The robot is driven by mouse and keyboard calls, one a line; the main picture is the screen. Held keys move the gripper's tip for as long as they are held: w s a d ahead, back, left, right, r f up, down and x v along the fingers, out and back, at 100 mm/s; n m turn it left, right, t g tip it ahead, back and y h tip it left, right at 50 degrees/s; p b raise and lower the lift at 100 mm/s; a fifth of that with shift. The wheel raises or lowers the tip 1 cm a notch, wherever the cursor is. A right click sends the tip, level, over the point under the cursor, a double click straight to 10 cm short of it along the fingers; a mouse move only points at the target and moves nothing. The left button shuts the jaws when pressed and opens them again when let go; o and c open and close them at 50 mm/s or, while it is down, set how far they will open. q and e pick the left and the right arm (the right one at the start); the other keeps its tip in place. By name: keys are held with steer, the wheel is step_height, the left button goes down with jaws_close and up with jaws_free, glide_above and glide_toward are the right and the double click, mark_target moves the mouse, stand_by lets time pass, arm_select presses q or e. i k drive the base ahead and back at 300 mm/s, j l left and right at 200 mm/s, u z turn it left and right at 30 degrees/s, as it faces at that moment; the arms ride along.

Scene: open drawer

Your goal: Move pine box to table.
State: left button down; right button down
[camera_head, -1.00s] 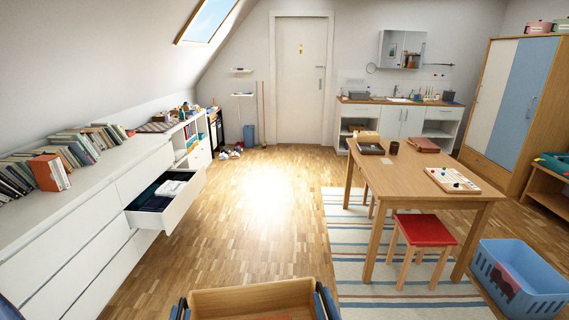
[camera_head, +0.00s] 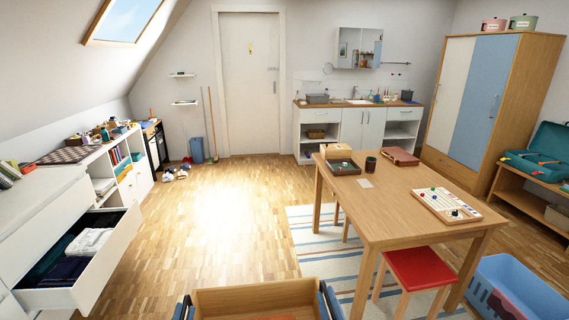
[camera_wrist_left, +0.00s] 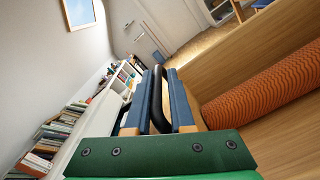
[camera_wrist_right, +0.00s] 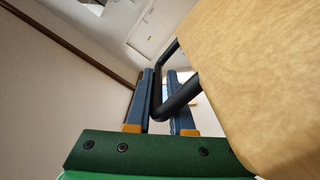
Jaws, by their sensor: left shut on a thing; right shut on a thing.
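The pine box (camera_head: 255,300) is at the bottom of the head view, held in front of me between my two grippers. It is an open wooden box with dark handles; an orange ribbed thing (camera_wrist_left: 270,92) lies inside it. My left gripper (camera_head: 186,302) is shut on the box's left handle (camera_wrist_left: 158,95), seen in the left wrist view. My right gripper (camera_head: 325,300) is shut on the right handle (camera_wrist_right: 180,98), seen in the right wrist view. The table (camera_head: 393,202) stands ahead to the right, apart from the box. The box's underside is hidden.
On the table are a dark tray (camera_head: 343,167), a cup (camera_head: 370,164), a red-brown book (camera_head: 401,156) and a game board (camera_head: 446,205). A red stool (camera_head: 412,268) and blue basket (camera_head: 515,290) stand by it. An open drawer (camera_head: 105,250) juts out at left.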

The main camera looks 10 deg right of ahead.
mark_target(379, 202)
steer(key=i+j+z, duration=0.1)
steer(key=i, duration=1.65)
steer(key=i+z, duration=0.35)
steer(key=i, duration=0.45)
steer(key=i+j+z, duration=0.2)
steer(key=i+z, duration=0.15)
steer(key=i, duration=0.4)
steer(key=i+z, duration=0.2)
steer(key=z, duration=0.15)
steer(key=i+z, duration=0.2)
steer(key=z, duration=0.15)
steer(key=i+j+z, duration=0.15)
steer(key=z, duration=1.35)
